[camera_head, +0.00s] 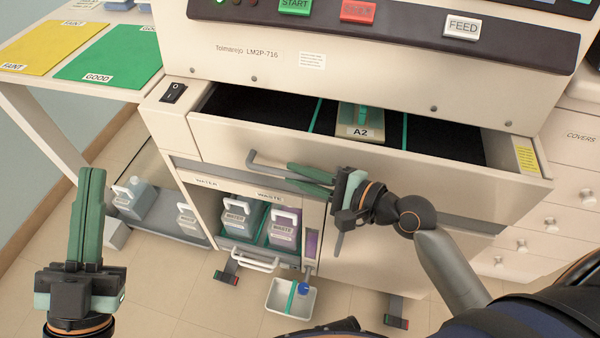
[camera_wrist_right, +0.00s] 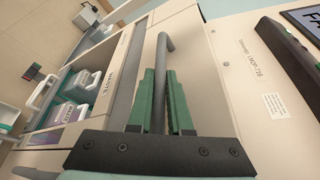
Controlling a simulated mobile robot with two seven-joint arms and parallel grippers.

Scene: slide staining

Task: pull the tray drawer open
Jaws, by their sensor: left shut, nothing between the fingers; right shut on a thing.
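The tray drawer (camera_head: 400,178) is a wide beige drawer in the machine, standing partly open with its dark interior showing. Inside it are green dividers and a beige block labelled A2 (camera_head: 360,131). A grey bar handle (camera_head: 254,160) is on the drawer front. My right gripper (camera_head: 290,175) is shut on this handle. In the right wrist view the handle (camera_wrist_right: 163,48) runs between the green fingers (camera_wrist_right: 162,75). My left gripper (camera_head: 91,172) is shut and empty, upright at the left, well apart from the drawer.
Below the drawer, an open compartment holds grey jugs, one labelled WASTE (camera_head: 284,228). A white bin (camera_head: 290,298) stands on the floor. A side table (camera_head: 158,88) with yellow and green sheets is at upper left. A white cabinet (camera_head: 572,150) stands at the right.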

